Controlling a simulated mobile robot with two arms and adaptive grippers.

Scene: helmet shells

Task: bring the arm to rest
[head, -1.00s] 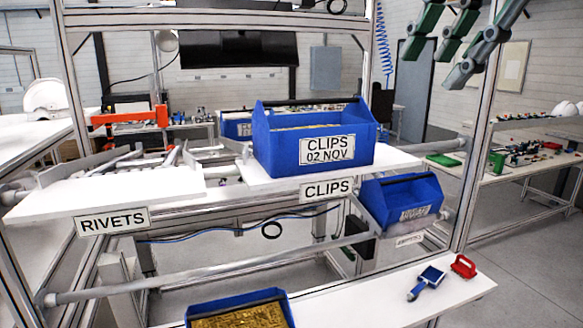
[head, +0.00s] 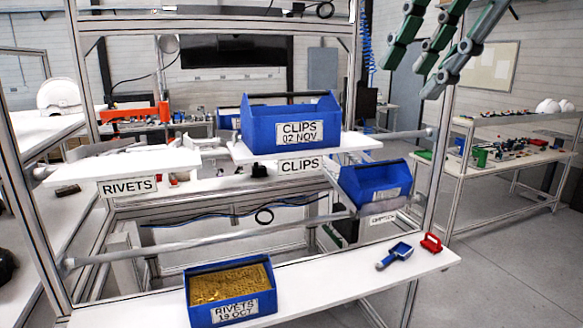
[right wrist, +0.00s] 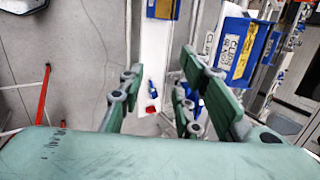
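My right gripper (head: 411,75) hangs at the top right of the head view, with its green fingers spread apart and nothing between them. In the right wrist view the same gripper (right wrist: 162,85) shows a wide empty gap between its fingers, with floor and a white shelf far beyond. It touches nothing in either view. My left gripper does not show.
A blue CLIPS bin (head: 294,128) stands on the upper shelf. An empty-looking blue bin (head: 375,184) tilts lower right of it. A blue RIVETS bin (head: 235,309) holds golden pieces on the lower shelf (head: 335,282), near a blue scoop (head: 397,254) and red-handled item (head: 431,243).

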